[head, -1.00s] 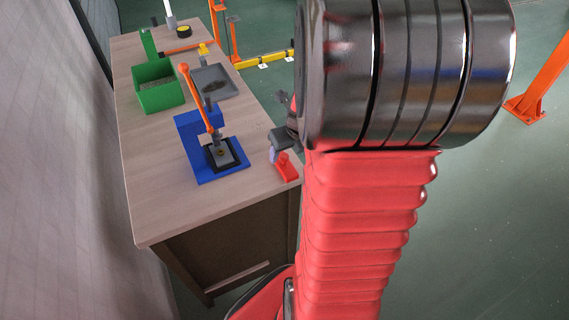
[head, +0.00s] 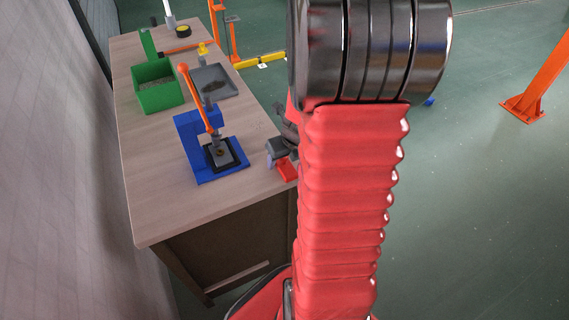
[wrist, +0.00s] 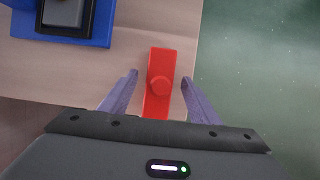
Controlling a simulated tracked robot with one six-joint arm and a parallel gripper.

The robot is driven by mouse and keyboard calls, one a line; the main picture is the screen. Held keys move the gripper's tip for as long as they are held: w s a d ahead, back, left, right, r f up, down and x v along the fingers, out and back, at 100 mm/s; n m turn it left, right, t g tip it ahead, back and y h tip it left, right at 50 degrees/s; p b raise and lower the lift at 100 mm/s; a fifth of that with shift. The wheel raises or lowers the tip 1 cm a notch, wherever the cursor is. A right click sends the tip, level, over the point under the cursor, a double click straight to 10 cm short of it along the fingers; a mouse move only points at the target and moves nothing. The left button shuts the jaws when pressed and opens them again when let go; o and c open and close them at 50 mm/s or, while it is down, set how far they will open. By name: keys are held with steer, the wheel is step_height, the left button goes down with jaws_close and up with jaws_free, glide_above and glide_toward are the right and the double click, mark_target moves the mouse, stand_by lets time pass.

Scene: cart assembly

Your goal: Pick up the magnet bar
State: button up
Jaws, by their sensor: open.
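The magnet bar seems to be the red bar (wrist: 160,65) with a round knob on top, lying on the table near its edge. In the wrist view it extends down between the two purple-grey fingers of my gripper (wrist: 159,97). The fingers are apart, one on each side, with a gap between each finger and the bar. In the head view, part of the red bar (head: 286,170) shows just below my gripper (head: 282,152); my arm hides some of this area. I cannot tell the exact height of the fingertips.
A blue press (head: 190,138) with an orange lever stands left of the bar on the wooden table (head: 150,205). A green bin (head: 160,97) and a grey tray (head: 222,77) are farther back. The table edge is close on the right, with green floor beyond.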

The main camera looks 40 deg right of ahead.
steer(key=c, duration=1.3)
